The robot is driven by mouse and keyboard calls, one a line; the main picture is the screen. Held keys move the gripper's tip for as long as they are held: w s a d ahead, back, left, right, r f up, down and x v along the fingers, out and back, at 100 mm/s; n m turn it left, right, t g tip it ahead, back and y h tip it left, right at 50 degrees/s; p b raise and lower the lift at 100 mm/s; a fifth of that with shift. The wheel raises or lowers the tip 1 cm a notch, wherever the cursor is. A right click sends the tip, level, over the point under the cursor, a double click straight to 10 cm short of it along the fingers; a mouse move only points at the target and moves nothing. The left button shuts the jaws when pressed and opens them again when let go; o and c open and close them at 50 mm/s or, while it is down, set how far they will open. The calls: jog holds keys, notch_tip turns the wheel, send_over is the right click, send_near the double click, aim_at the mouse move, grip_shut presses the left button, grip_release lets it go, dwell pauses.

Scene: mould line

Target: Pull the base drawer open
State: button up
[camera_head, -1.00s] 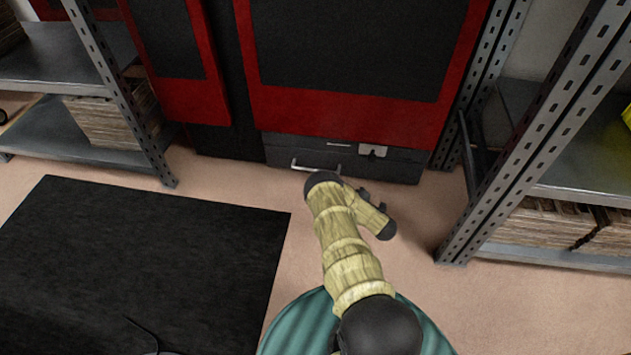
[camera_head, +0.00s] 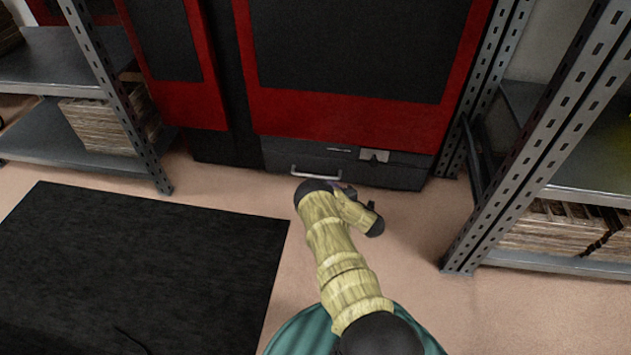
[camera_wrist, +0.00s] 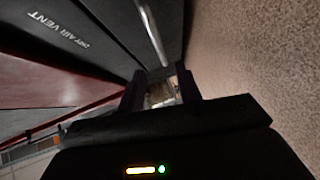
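The base drawer (camera_head: 405,173) is a dark grey front low on the red and black machine, and it looks closed. Its pale bar handle (camera_head: 316,174) is on the drawer's left part. In the wrist view the drawer front (camera_wrist: 95,30) fills the upper left, and the handle (camera_wrist: 151,34) runs down toward the fingers. My gripper (camera_wrist: 160,78) is open, with a gap between its two dark fingers. The handle's near end appears just beyond the fingertips; I cannot tell if they touch. In the head view my arm hides most of the gripper.
Metal shelf racks stand at left (camera_head: 115,95) and right (camera_head: 545,130), holding stacked brown material. A black mat (camera_head: 140,265) covers the floor at left. Bare floor (camera_head: 430,225) lies before the drawer. A small light plate (camera_head: 374,156) is on the machine's base.

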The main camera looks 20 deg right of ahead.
jog(key=b+x, duration=0.3)
jog(key=x, duration=0.2)
jog(key=b+x, duration=0.3)
jog(key=x, duration=0.1)
jog(key=shift+w+f, duration=0.25)
jog(key=shift+w, duration=0.1)
jog(key=shift+w+a+r, duration=0.1)
jog(key=shift+w+r, duration=0.05)
jog(key=shift+w, duration=0.3)
grip_shut()
